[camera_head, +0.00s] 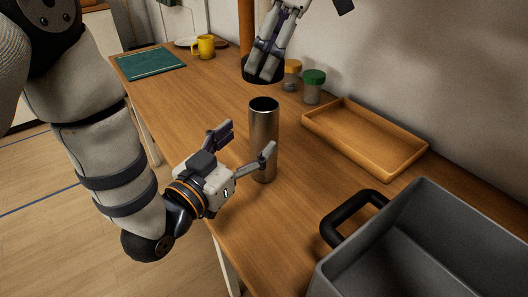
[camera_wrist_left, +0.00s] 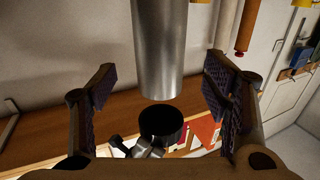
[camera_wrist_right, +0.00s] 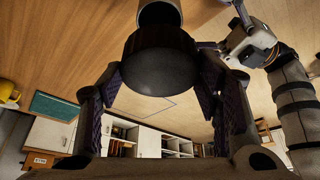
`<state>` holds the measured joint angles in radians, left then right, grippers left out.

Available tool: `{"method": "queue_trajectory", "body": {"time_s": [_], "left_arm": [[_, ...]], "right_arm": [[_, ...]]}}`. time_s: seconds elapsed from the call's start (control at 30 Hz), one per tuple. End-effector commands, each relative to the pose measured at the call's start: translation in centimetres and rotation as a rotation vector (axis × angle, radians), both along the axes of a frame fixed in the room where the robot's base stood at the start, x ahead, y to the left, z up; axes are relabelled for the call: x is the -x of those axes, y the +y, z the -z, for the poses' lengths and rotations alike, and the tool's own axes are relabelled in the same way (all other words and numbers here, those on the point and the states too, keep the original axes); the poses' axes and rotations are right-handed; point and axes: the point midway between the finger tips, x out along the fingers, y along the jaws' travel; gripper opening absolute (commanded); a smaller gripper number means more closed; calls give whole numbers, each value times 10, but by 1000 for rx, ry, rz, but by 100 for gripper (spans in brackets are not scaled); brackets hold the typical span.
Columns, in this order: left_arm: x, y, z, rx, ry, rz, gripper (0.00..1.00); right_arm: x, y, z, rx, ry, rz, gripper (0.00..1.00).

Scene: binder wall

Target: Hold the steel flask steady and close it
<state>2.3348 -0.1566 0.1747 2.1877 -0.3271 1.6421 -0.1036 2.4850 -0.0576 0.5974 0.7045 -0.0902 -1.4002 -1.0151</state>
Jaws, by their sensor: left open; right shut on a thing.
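The steel flask (camera_head: 264,130) stands upright on the wooden table with its top open. My left gripper (camera_head: 249,137) is open beside it, one finger in front of the flask and the other to its left. In the left wrist view the flask (camera_wrist_left: 160,45) appears between the spread fingers, with a gap on each side. My right gripper (camera_head: 264,73) is shut on the black lid (camera_wrist_right: 160,62), held above the flask's mouth and apart from it. The flask's rim (camera_wrist_right: 160,13) shows just beyond the lid in the right wrist view.
A wooden tray (camera_head: 318,122) lies right of the flask. A grey crate (camera_head: 410,225) with a black handle stands at front right. Jars with green (camera_head: 313,77) and orange (camera_head: 292,67) lids stand behind. A yellow mug (camera_head: 203,47) and teal mat (camera_head: 150,63) are farther back.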

Motion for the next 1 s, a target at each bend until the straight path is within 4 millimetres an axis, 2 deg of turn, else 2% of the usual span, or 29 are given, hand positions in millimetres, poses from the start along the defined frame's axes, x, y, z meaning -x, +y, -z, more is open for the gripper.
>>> {"method": "queue_trajectory", "body": {"time_s": [0.1,0.3,0.5,0.73,0.77,1.0], "left_arm": [[-20,-13,-1,2,-3,3,70],[-46,-29,0,1,-1,2,70],[-56,-35,0,2,1,1,70],[-57,-36,0,2,1,1,70],[-57,-35,0,2,1,1,67],[-57,-35,0,1,1,1,13]], "right_arm": [[0,0,0,0,0,0,41],[0,0,0,0,0,0,41],[0,0,0,0,0,0,41],[0,0,0,0,0,0,41],[0,0,0,0,0,0,41],[0,0,0,0,0,0,41]]}}
